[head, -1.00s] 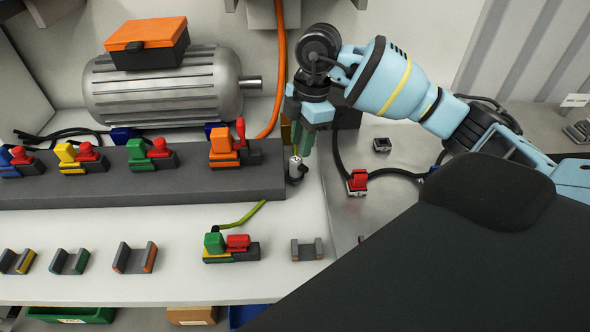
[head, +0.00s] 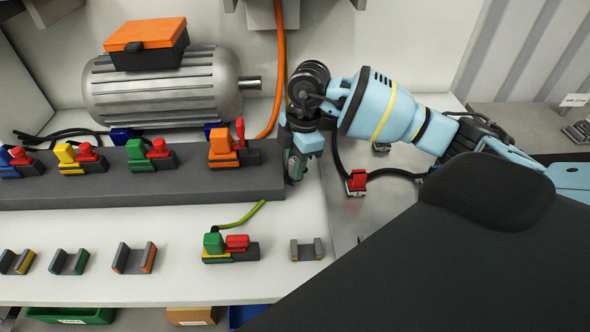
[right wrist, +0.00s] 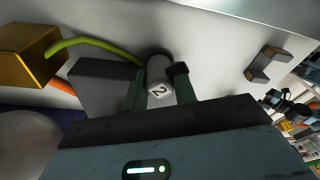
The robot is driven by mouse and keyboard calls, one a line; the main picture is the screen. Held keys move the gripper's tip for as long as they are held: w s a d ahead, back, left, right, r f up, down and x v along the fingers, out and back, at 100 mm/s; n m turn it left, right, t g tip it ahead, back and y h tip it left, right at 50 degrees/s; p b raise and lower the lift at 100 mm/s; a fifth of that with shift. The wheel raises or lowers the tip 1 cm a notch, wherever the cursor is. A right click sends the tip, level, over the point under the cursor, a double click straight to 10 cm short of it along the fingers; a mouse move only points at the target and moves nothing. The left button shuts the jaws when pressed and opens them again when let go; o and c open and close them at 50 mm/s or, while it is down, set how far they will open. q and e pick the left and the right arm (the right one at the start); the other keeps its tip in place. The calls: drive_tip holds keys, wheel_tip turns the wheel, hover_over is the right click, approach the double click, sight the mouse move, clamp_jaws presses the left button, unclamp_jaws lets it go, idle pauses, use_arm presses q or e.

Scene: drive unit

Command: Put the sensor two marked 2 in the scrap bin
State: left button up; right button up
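The grey cylindrical sensor marked 2 (right wrist: 158,91) shows in the right wrist view, its white numbered face towards the camera. My right gripper (right wrist: 160,88) has its two green fingers on either side of it; I cannot tell whether they press on it or leave a small gap. In the head view the right gripper (head: 296,165) points down at the right end of the long grey rail and mostly hides the sensor. My left gripper is not in view. A green bin (head: 70,315), a brown box (head: 191,316) and a blue bin (head: 243,315) show below the table; none is readable as scrap.
The grey rail (head: 100,190) carries coloured connectors, with an orange one (head: 222,150) closest to the gripper. A motor (head: 165,90) stands behind. A red connector (head: 356,182) with a black cable lies to the right. A small empty bracket (head: 307,250) stands in front.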

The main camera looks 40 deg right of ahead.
clamp_jaws()
drive_tip(key=shift+r, duration=0.1)
wheel_tip(320, 180, up, 10)
drive_tip(key=shift+f, duration=0.1)
